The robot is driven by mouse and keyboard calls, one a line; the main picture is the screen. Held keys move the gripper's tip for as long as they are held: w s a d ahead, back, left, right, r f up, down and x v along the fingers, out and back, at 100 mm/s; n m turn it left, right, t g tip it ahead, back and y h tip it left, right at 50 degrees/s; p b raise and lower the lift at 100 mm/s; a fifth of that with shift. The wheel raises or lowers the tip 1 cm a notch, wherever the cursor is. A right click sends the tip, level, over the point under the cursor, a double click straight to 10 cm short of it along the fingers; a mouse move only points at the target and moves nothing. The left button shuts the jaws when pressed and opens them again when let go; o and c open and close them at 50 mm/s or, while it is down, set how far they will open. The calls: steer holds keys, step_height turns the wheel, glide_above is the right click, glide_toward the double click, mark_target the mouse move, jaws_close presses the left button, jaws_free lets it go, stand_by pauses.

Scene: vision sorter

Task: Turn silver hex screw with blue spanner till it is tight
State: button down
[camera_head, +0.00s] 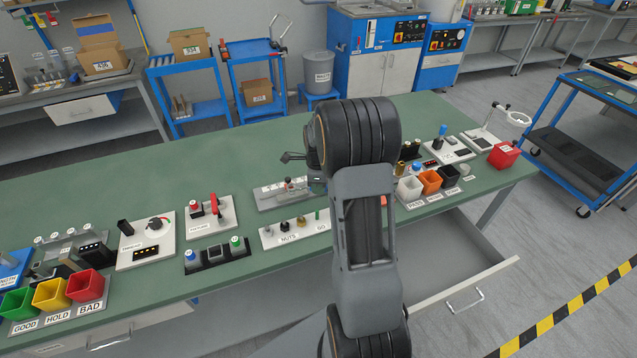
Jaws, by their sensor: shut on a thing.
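A pale grey fixture plate (268,203) lies on the bench in the middle, with small metal parts on it. A small upright silver piece (290,186) stands on it; it looks like the hex screw, but is too small to be sure. My gripper (314,174) is at the right end of this plate, low over it and largely hidden behind my dark arm. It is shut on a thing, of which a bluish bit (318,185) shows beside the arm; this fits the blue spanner. Whether the spanner's jaw is around the screw cannot be told.
A white board labelled NUTS (290,238) lies just in front of the plate. A red-handled fixture (211,213) stands to the left. White, orange and black bins (410,188) stand right of my arm. An open drawer (455,262) juts out below. The bench's back left is clear.

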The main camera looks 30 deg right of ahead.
steer(key=w+n, duration=0.1)
steer(key=d+n, duration=0.1)
steer(key=w+n, duration=0.1)
steer(key=n, duration=0.1)
steer(key=shift+w+d+f+p, duration=0.2)
steer(key=shift+w+f+p, duration=0.05)
steer(key=shift+w+p, duration=0.15)
steer(key=w+n, duration=0.1)
steer(key=n, duration=0.1)
steer(key=w+n, duration=0.2)
steer(key=shift+w+d+n, duration=0.1)
steer(key=shift+d+n, duration=0.05)
steer(key=shift+n, duration=0.25)
steer(key=shift+f+b, duration=0.3)
steer(key=shift+f, duration=0.6)
stand_by(2.0)
steer(key=shift+s+m, duration=0.9)
steer(key=shift+m, duration=0.3)
steer(key=s+m, duration=0.2)
steer(key=shift+a+m+b, duration=0.2)
steer(key=shift+m+b, duration=0.1)
steer(key=shift+s+a+m, duration=0.35)
steer(key=shift+s+m, duration=0.2)
steer(key=shift+m, duration=0.35)
steer(key=shift+s+a+m, duration=0.3)
steer(key=shift+s+m, duration=0.25)
steer(key=shift+m, duration=0.35)
